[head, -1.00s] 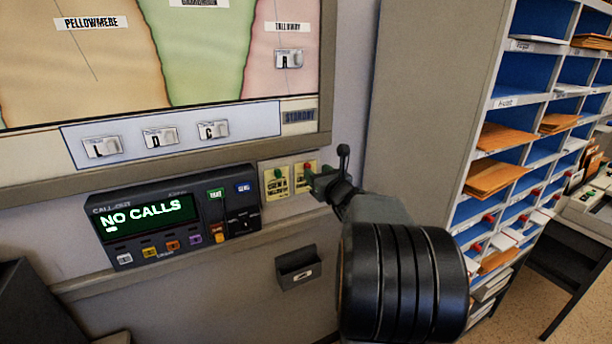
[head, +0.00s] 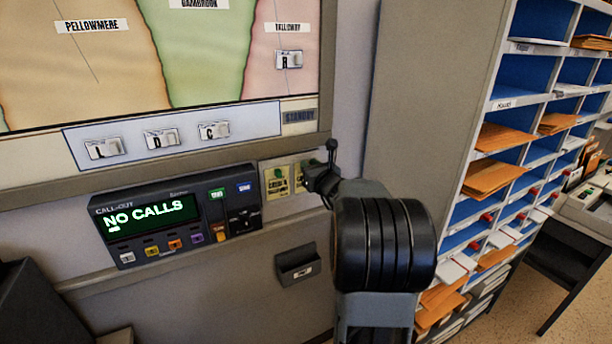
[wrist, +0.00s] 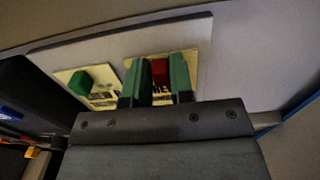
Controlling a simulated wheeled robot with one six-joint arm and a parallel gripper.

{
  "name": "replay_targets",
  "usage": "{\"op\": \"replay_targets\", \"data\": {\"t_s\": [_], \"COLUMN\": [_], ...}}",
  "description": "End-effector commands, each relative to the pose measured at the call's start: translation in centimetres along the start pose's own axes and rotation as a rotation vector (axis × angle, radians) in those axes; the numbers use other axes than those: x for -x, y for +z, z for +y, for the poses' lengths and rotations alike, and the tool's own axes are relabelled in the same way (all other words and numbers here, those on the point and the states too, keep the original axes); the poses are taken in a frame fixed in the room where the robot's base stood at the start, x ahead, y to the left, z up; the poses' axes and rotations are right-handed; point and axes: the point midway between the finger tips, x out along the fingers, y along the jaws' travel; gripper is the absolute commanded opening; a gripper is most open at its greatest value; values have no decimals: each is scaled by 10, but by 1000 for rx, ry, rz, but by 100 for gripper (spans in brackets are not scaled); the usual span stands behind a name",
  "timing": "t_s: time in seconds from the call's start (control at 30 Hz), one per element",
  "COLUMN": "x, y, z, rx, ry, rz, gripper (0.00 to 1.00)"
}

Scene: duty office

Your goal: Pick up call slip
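Two yellow call slips hang side by side on the pale strip under the map board. The left slip (head: 275,184) has a green knob (wrist: 82,82). The right slip (wrist: 194,68) has a red knob (wrist: 160,70) and is mostly covered by my gripper in the head view. My gripper (wrist: 160,84) is at the right slip, its green fingers apart on either side of the red knob. I cannot tell whether the fingers touch the knob. The slip's lower part is hidden behind the fingers.
A call-out console (head: 175,218) reading "NO CALLS" is mounted left of the slips. A pigeonhole rack (head: 505,104) with orange envelopes stands on the right.

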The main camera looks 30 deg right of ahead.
Motion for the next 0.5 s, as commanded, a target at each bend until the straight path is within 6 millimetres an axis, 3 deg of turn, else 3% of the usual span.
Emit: {"op": "replay_targets", "data": {"t_s": [0.2,0.5], "x": [0,0], "y": [0,0], "z": [0,0], "rx": [0,0], "ry": [0,0], "rz": [0,0], "gripper": [1,0]}}
